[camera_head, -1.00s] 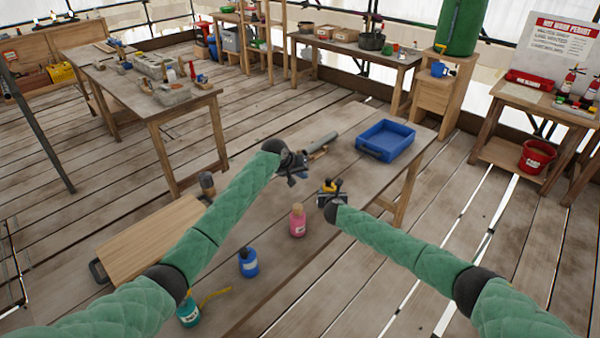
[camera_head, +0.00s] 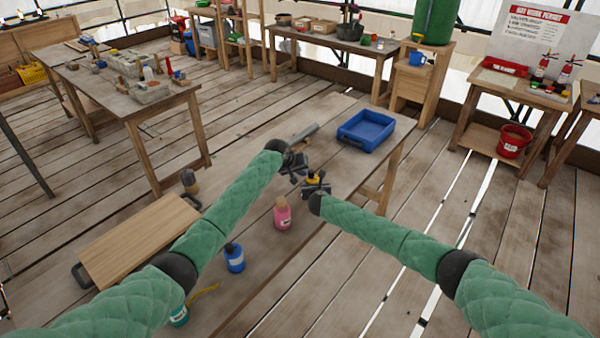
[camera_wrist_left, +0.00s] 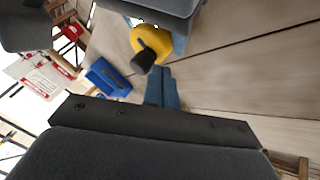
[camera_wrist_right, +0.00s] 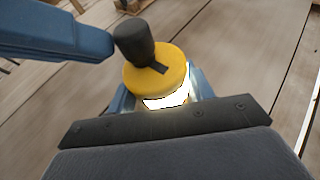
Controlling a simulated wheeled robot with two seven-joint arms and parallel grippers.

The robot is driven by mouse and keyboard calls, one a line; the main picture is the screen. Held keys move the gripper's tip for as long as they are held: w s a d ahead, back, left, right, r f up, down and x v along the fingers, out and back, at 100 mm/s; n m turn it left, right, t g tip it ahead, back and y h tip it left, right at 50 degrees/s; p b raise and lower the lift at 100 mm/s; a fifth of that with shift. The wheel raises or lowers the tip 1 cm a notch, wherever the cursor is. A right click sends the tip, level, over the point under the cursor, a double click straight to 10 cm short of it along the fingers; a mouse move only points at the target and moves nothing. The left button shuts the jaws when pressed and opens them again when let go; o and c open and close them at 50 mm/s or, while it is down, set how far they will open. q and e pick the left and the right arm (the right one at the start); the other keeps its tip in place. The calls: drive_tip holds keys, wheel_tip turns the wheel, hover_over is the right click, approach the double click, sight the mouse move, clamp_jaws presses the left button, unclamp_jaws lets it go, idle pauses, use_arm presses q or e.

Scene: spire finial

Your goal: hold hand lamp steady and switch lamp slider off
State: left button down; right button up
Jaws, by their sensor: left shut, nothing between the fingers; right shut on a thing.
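The hand lamp (camera_head: 313,178) has a round yellow body with a black knob-like part on it. It is held above the table, and a bright white glow shows on the lamp (camera_wrist_right: 160,85) in the right wrist view. My right gripper (camera_head: 316,190) is shut on the lamp; its fingers are partly hidden behind the body. My left gripper (camera_head: 299,172) is shut and empty, just left of the lamp. In the right wrist view its blue fingertip (camera_wrist_right: 108,45) is right beside the black part (camera_wrist_right: 135,40); I cannot tell whether they touch. The left wrist view shows the lamp (camera_wrist_left: 146,35) beyond the fingertips.
A wooden board (camera_head: 140,238) lies at left.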

use_arm(q)
drive_tip(key=shift+s+d, duration=0.8)
drive_tip(key=shift+d, duration=0.3)
drive_tip(key=shift+a, duration=0.1)
drive_tip(key=s+a+r, duration=0.5)
drive_tip(key=a+r, duration=0.3)
use_arm(e)
drive_tip(key=o, duration=1.1)
drive_tip(key=shift+s, duration=0.1)
